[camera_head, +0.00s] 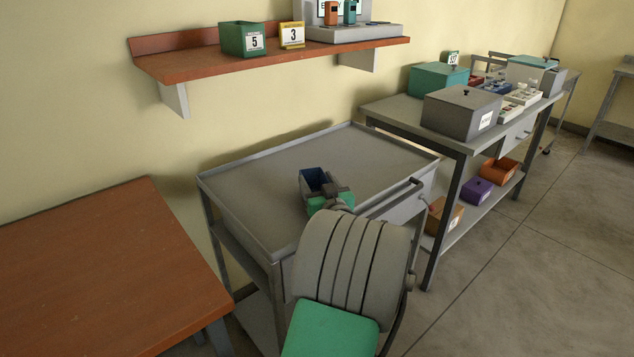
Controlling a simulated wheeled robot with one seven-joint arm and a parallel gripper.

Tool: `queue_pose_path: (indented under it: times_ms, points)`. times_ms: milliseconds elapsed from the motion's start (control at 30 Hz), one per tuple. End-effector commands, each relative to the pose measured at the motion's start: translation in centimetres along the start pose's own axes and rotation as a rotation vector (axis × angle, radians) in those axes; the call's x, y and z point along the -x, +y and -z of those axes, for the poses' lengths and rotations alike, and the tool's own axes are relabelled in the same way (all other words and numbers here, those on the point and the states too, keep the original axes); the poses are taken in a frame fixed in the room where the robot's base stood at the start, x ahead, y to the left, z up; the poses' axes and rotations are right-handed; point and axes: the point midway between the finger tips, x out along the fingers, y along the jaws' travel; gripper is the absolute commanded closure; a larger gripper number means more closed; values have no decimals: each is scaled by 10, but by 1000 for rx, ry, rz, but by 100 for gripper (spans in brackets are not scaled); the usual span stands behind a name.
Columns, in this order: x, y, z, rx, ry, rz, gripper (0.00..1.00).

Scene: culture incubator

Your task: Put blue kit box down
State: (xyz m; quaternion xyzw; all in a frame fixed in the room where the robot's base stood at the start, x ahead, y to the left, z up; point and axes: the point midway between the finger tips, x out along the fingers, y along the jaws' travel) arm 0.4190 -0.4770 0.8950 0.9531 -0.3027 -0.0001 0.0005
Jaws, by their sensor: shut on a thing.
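The blue kit box (313,181) is an open-topped box with dark blue inside. It is at the grey metal cart (366,155), over or on the near middle of its top; I cannot tell whether its bottom touches the surface. My gripper (331,190) is shut on the box at its near right side. My grey and green arm hides part of the cart's front edge and some of the box's near side.
The cart top has a raised rim and is otherwise bare. A red-brown table (90,270) stands at left, and a wall shelf (270,55) holds a green box (240,39). At right, a workbench (395,112) carries a grey lidded box (460,112) and other items.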

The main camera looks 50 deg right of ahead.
Motion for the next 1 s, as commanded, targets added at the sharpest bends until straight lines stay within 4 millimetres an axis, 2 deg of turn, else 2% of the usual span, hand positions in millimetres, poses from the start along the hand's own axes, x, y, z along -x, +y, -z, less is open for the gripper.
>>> queue_pose_path:
  times_ms: [33,67,300,667,767,1000]
  points:
    - [0,0,-3,0,1,0,85]
    - [0,0,-3,0,0,0,39]
    - [0,0,-1,0,0,0,20]
    - [3,1,2,-1,-1,-1,18]
    - [22,2,1,0,-1,-5,18]
    - [86,2,0,0,0,-7,18]
